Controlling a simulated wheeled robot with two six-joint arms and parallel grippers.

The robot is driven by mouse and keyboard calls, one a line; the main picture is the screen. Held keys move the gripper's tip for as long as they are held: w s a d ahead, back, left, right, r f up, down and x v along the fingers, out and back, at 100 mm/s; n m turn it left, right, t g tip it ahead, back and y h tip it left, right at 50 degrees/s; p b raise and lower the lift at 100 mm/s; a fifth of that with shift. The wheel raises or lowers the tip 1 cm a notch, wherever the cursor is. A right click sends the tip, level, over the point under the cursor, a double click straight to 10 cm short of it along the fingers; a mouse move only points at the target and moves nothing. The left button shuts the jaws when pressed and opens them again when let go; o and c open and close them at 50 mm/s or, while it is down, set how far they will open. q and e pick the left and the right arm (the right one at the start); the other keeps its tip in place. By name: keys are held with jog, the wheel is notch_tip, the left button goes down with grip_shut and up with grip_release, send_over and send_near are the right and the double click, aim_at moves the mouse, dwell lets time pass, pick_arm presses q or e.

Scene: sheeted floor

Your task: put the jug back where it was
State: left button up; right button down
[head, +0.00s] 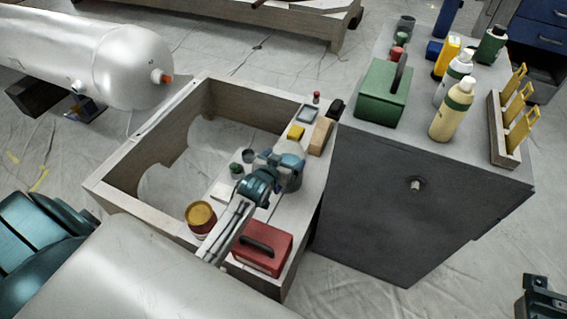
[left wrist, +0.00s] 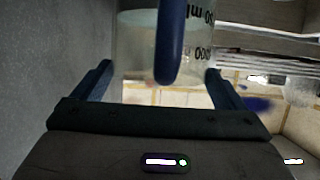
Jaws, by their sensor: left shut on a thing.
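The jug (head: 294,180) is a clear, greyish vessel on or just over the plank at the right side of the wooden frame. In the left wrist view the jug (left wrist: 133,52) shows dark ml markings and an upright blue handle. My left gripper (head: 283,163) is at the jug, shut on it; its fingers (left wrist: 160,85) show on either side of the handle in the wrist view. The gripper hides part of the jug in the head view, and I cannot tell whether its base touches the plank. A dark part at the lower right edge may be my right gripper (head: 540,298).
A red toolbox (head: 262,250), a gold-topped tin (head: 201,217), a small plant (head: 236,169), a yellow block (head: 296,132) and a tan block (head: 320,137) stand around the jug. The grey cabinet (head: 400,190) beside the frame carries a green box (head: 382,95) and bottles.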

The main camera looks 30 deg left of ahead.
pick_arm(q)
jog(key=shift+f, duration=0.35)
jog(key=o, duration=1.7)
jog(key=shift+f, duration=0.2)
jog(key=shift+r, duration=0.1)
